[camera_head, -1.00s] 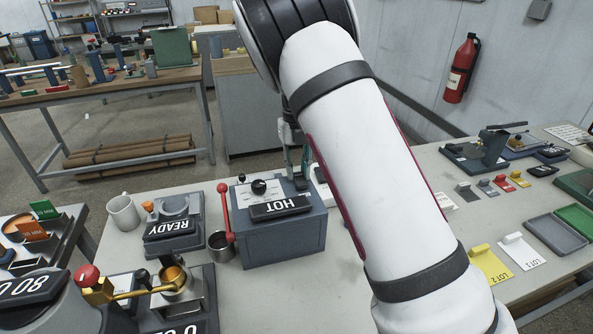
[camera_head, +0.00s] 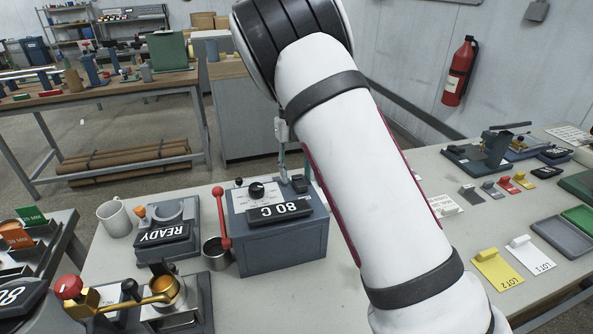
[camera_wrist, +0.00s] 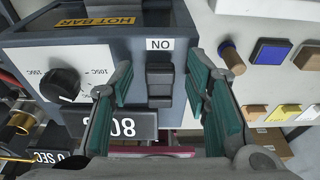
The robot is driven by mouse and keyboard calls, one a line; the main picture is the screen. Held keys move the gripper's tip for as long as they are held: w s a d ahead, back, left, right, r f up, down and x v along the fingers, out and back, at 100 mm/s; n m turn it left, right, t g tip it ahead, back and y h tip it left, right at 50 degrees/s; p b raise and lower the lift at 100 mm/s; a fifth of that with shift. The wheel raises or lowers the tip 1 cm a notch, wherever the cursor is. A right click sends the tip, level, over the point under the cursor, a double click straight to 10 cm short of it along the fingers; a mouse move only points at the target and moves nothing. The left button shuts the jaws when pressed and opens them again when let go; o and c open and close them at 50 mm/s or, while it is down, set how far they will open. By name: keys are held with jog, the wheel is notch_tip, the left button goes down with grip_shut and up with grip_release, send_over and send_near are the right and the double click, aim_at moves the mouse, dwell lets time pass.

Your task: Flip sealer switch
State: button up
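The sealer (camera_head: 283,244) is a blue-grey box with a dial, a red-knobbed lever and a display reading "80 C" (camera_head: 279,210). Its dark rocker switch (camera_wrist: 160,84) sits on the panel under a white label in the wrist view. It also shows in the head view (camera_head: 300,184). My gripper (camera_wrist: 160,76) is open, with its teal-padded fingers spread left and right of the switch in the wrist view. I see no contact with the switch, and nothing is between the fingers. In the head view my arm hides most of the gripper.
A "READY" unit (camera_head: 166,240), a white mug (camera_head: 115,218) and a metal cup (camera_head: 216,254) stand left of the sealer. Yellow (camera_head: 497,267) and white (camera_head: 530,255) lot cards and a grey tray (camera_head: 560,236) lie to the right. The front middle of the table is clear.

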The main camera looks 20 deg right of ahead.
jog(key=v, duration=1.2)
jog(key=s+d+f+n+t+p, duration=0.1)
jog(key=s+d+f+n+p, duration=0.2)
jog(key=n, duration=0.5)
jog(key=s+d+f+n+t+p, duration=0.1)
jog(key=s+d+n+p, duration=0.1)
jog(key=d+n, duration=0.35)
jog(key=s+a+r+n+t+p, duration=0.2)
jog(key=a+r+n+t, duration=0.15)
jog(key=n, duration=0.75)
jog(key=s+a+r+n+t+p, duration=0.2)
jog(key=a+n, duration=0.3)
jog(key=n, duration=0.7)
jog(key=shift+m+g, duration=0.25)
jog(key=x, duration=1.4)
